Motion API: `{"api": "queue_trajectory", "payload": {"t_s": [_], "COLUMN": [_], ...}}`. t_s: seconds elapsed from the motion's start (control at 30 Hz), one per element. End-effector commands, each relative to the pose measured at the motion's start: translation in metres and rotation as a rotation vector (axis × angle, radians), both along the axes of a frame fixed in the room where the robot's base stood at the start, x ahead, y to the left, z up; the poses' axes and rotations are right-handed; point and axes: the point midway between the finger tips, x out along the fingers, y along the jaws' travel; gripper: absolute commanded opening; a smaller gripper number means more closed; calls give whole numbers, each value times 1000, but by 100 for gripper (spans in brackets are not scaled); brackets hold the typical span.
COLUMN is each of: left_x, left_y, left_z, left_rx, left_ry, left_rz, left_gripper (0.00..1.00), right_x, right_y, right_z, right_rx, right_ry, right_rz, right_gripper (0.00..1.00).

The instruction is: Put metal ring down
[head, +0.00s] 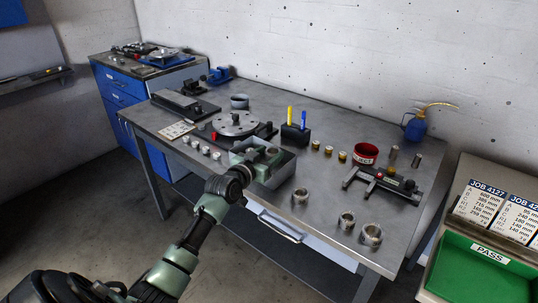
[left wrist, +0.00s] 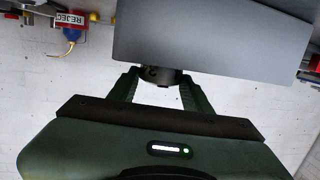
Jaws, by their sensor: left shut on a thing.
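My left gripper (head: 262,156) is over the front edge of the metal table (head: 330,170), at the grey open-topped box (head: 288,172). In the left wrist view its fingers (left wrist: 158,88) are closed on a dark metal ring (left wrist: 160,76). The ring is partly hidden by a large grey surface (left wrist: 215,35) just beyond the fingers. Whether the ring touches anything below it, I cannot tell. Other metal rings stand on the table: one to the right of the box (head: 300,196) and two near the front right corner (head: 347,220) (head: 371,235). My right gripper is not in view.
A round rotor plate (head: 236,123) stands behind the gripper. A pen holder (head: 295,133), small brass weights, a red REJECT tin (head: 365,154) and a measuring tool (head: 384,185) are further right. A green PASS tray (head: 480,270) is far right. The table's front middle has bare room.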

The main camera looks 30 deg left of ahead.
Motion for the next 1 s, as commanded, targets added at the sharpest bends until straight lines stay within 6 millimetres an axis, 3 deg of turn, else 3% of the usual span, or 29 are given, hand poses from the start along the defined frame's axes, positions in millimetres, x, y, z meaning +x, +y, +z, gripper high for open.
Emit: {"api": "queue_trajectory", "payload": {"t_s": [0.57,0.6,0.67,1.0], "left_x": [0,0,0,0], "left_y": [0,0,0,0], "left_z": [-11,-12,-12,-10], "left_rx": [1,1,1,0], "left_ry": [-1,1,1,0], "left_rz": [0,0,0,0], "left_gripper": [5,52,68,71], "right_x": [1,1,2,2], "right_y": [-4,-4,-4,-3], "right_z": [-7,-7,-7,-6], "right_rx": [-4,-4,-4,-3], "right_ry": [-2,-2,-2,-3], "right_rz": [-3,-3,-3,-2], "right_gripper": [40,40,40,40]}}
